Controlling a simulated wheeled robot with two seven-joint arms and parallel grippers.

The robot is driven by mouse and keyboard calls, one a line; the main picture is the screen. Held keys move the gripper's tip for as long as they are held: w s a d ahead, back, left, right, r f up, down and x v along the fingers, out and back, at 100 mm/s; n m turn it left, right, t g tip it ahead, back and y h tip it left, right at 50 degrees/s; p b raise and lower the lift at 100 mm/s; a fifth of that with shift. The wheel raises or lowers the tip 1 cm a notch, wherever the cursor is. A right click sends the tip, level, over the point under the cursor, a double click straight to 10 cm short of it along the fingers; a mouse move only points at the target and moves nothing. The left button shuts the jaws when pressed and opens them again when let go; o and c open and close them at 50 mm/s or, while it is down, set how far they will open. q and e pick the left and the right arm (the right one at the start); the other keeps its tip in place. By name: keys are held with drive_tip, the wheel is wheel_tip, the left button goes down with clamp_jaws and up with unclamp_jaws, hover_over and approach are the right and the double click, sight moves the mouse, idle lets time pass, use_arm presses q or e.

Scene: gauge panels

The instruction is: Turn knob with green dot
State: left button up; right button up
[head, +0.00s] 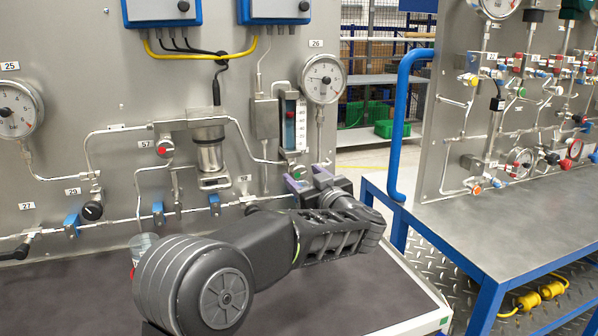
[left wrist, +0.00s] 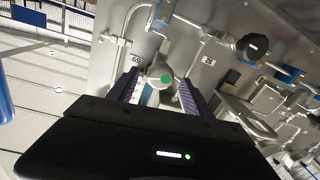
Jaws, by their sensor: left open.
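The knob with the green dot (left wrist: 166,79) shows in the left wrist view, a round grey knob on the panel's piping. It lies between the two fingers of my left gripper (left wrist: 158,86), which are open on either side of it. I cannot tell whether either finger touches it. In the head view my left gripper (head: 308,176) is at the lower right of the near panel, below the round gauge marked 26. The gripper largely hides the knob there. My right gripper is not in view.
The near panel (head: 120,75) carries pipes, blue-handled valves and a red-dot knob (head: 165,149). A black knob (left wrist: 252,46) is near my gripper in the wrist view. A blue rail (head: 400,125) stands at the panel's right. A second gauge panel (head: 450,130) is beyond it.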

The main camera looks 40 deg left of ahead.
sight(301, 174)
use_arm(q)
drive_tip(key=x, duration=0.3)
drive_tip(key=shift+a, duration=0.1)
drive_tip(key=shift+c, duration=0.4)
clamp_jaws()
drive_tip(key=m+p, duration=0.1)
drive_tip(key=p, duration=0.2)
drive_tip(key=m+p, duration=0.2)
drive_tip(key=p, duration=0.2)
drive_tip(key=shift+r, duration=0.35)
drive_tip(key=shift+f+m+p, duration=0.15)
drive_tip(key=shift+m+p, duration=0.15)
drive_tip(key=shift+p, duration=0.05)
drive_tip(key=shift+f, duration=0.2)
